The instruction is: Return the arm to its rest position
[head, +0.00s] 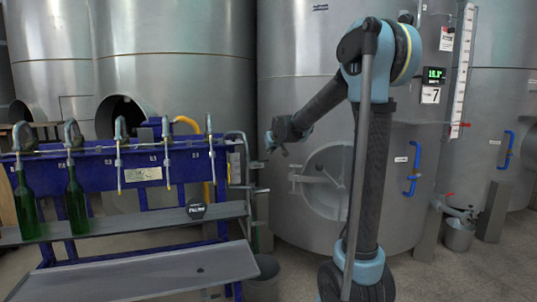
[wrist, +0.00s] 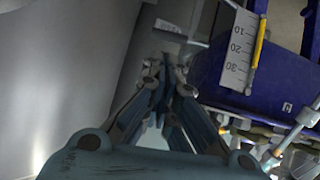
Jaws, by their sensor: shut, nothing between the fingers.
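My gripper (head: 272,142) is at the end of my raised, bent arm in the head view. It hangs in the air in front of the large steel tank (head: 300,95), to the right of the blue filling rack (head: 90,180). In the wrist view my gripper (wrist: 165,72) has its fingertips together with nothing between them. The blue rack (wrist: 225,75) with its white scale (wrist: 240,48) lies ahead and to the right there. I cannot tell how far the fingertips are from the grey fitting beyond them.
Two green bottles, one (head: 76,200) and another (head: 26,205), stand on the rack's grey shelf (head: 150,222). A grey bucket (head: 264,275) stands on the floor by the rack. A second bucket (head: 459,235) is under a tap at right.

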